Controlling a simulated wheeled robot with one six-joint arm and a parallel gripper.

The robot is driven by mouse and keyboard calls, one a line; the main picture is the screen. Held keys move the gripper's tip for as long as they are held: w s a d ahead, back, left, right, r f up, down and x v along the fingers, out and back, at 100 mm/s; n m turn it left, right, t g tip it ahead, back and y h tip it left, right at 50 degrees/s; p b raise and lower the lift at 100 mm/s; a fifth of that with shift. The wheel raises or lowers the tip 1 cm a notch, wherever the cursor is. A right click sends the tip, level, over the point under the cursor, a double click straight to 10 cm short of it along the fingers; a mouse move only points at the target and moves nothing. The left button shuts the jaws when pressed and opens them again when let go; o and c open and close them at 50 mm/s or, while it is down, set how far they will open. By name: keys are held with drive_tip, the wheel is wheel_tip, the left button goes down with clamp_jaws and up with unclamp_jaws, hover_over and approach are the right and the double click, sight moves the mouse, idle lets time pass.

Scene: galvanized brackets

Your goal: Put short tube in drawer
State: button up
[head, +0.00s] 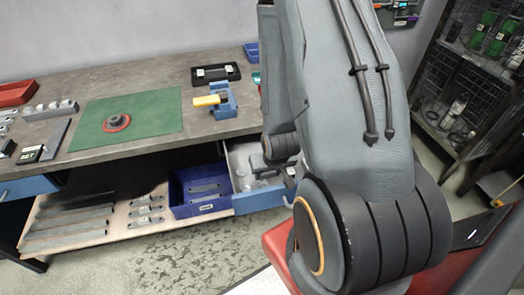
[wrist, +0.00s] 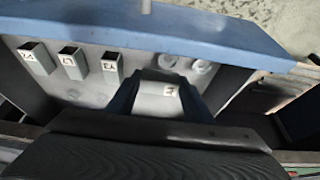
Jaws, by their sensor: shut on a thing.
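The open drawer (head: 262,201) is below the workbench in the head view, with a blue front and grey inside. Its front (wrist: 190,37) runs across the top of the wrist view. My gripper (wrist: 158,98) is shut on a short grey tube (wrist: 158,78) with a white label, over or inside the drawer. I cannot tell whether the tube touches the drawer floor. In the head view my arm hides most of the gripper (head: 284,168) and the tube.
In the drawer, several labelled square tubes (wrist: 70,62) stand left of the held tube, and round grey pieces (wrist: 202,67) lie to its right. A blue bin (head: 200,190) sits beside the drawer on the lower shelf. The workbench (head: 150,75) is above.

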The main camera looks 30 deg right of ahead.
drive_tip(key=w+b, duration=0.2)
drive_tip(key=w+d+b, duration=0.1)
drive_tip(key=w+b, duration=0.1)
drive_tip(key=b, duration=0.1)
drive_tip(key=shift+f, duration=0.15)
drive_tip(key=w+d, duration=0.1)
drive_tip(key=w, duration=0.2)
drive_tip(key=w+d, duration=0.1)
drive_tip(key=w, duration=0.3)
drive_tip(key=w+d, duration=0.1)
drive_tip(key=w, duration=0.3)
drive_tip(key=shift+d+r, duration=0.1)
drive_tip(key=shift+r, duration=0.1)
drive_tip(key=shift+w+f, duration=0.1)
drive_tip(key=shift+w, duration=0.1)
drive_tip(key=shift+f+p, duration=0.65)
drive_tip(key=shift+f, duration=1.05)
drive_tip(key=shift+f, duration=0.1)
drive_tip(key=o, duration=1.1)
